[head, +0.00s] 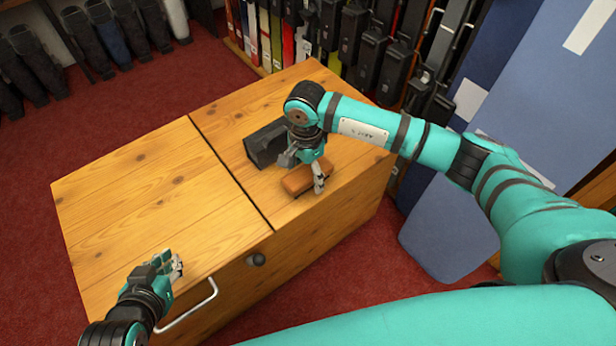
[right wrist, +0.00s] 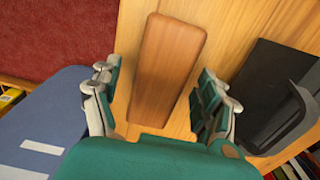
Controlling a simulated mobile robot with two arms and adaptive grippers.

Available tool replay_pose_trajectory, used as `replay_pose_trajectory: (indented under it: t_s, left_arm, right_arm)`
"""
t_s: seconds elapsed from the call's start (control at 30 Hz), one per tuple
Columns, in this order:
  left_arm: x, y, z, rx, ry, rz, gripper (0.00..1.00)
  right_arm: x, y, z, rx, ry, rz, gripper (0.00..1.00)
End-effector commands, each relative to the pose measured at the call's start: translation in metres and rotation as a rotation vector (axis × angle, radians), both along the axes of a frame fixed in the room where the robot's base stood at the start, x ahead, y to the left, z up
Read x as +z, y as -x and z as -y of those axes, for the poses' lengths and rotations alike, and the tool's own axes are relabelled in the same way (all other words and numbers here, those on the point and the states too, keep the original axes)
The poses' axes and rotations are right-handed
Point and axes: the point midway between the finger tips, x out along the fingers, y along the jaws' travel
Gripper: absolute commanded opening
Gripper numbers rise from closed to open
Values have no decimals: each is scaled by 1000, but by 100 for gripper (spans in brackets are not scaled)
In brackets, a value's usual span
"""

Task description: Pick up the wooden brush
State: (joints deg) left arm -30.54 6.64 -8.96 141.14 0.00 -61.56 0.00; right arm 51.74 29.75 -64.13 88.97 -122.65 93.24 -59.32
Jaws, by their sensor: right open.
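The wooden brush (head: 297,181) shows as a brown block on the right half of the wooden bench top, near its front edge. In the right wrist view the brush (right wrist: 168,65) lies lengthwise between the spread fingers of my right gripper (right wrist: 158,98), with a gap on each side. In the head view my right gripper (head: 312,174) points down over the brush and partly hides it. It is open and holds nothing. My left gripper (head: 169,266) is at the bench's front left edge, far from the brush. Its finger gap is unclear.
A black box-like object (head: 265,146) stands just behind the brush; it also shows in the right wrist view (right wrist: 272,80). The left half of the bench top (head: 140,200) is clear. A metal handle (head: 190,308) and round knob (head: 256,259) stick out at the front.

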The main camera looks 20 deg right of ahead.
Motion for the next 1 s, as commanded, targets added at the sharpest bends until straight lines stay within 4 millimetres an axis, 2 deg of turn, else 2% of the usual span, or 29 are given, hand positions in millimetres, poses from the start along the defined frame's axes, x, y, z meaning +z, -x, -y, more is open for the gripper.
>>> replay_pose_trajectory:
  t_s: [0.27, 0.8, 1.0]
  left_arm:
    - [3, -3, 1, -1, 5, 20, 0]
    - [3, -3, 1, -1, 4, 19, 0]
    - [3, -3, 1, 0, 4, 19, 0]
  right_arm:
    - [-3, 0, 0, 0, 0, 0, 77]
    - [-2, 0, 0, -1, 0, 1, 8]
    - [-2, 0, 0, -1, 0, 1, 7]
